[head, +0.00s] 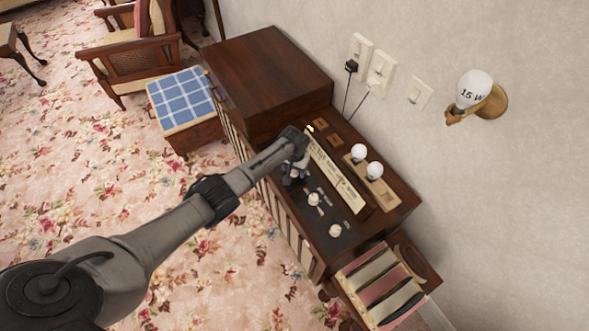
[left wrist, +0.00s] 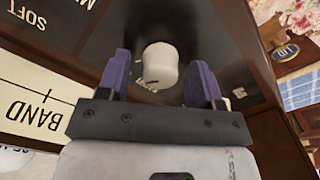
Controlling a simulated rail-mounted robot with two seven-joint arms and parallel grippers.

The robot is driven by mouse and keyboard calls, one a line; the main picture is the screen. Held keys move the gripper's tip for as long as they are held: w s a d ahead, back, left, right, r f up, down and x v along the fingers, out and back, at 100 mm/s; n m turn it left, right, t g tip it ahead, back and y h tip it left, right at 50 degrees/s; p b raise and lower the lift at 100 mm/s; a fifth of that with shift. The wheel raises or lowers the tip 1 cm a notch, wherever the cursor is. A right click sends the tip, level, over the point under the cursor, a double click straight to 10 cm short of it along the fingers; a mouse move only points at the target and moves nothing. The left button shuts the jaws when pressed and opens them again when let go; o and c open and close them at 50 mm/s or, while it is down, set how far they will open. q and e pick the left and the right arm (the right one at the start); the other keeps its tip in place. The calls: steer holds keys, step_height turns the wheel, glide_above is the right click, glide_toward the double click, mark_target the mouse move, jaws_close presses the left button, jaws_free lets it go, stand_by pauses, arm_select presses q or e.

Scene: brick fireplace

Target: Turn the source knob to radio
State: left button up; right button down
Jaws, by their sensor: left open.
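The dark radio panel (head: 320,216) on the wooden cabinet carries several cream knobs; one shows at its middle (head: 313,198) and one near its front end (head: 335,230). My left gripper (head: 295,170) is over the panel's far end, and its arm hides part of the panel. In the left wrist view, a white knob (left wrist: 160,66) with a small red mark stands between the two open purple fingers (left wrist: 162,84), with gaps on both sides. The label by this knob is mostly hidden, so I cannot read its setting. My right gripper is not in view.
A pale dial strip (head: 336,170) runs beside the panel, with two white bulbs (head: 366,161) behind it. A raised wooden box (head: 268,70) stands beyond. Wall sockets (head: 373,67) with hanging cords and a 15 W bulb (head: 473,90) are on the wall.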

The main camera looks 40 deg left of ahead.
arm_select(q)
steer(key=shift+c, duration=0.4)
steer(key=c, duration=0.8)
steer(key=shift+r+n+p, duration=0.15)
steer(key=shift+n+p, duration=0.8)
steer(key=shift+n, duration=0.25)
steer(key=shift+c, duration=0.2)
steer(key=n+p, duration=0.1)
steer(key=n, duration=0.1)
steer(key=shift+n, duration=0.4)
steer(key=n+p, duration=0.1)
steer(key=n, duration=0.3)
steer(key=shift+n, duration=0.4)
steer(key=shift+a+n+p, duration=0.1)
steer(key=shift+n+p, duration=0.25)
steer(key=shift+n, duration=0.55)
steer(key=o, duration=0.9)
steer(key=shift+s, duration=0.1)
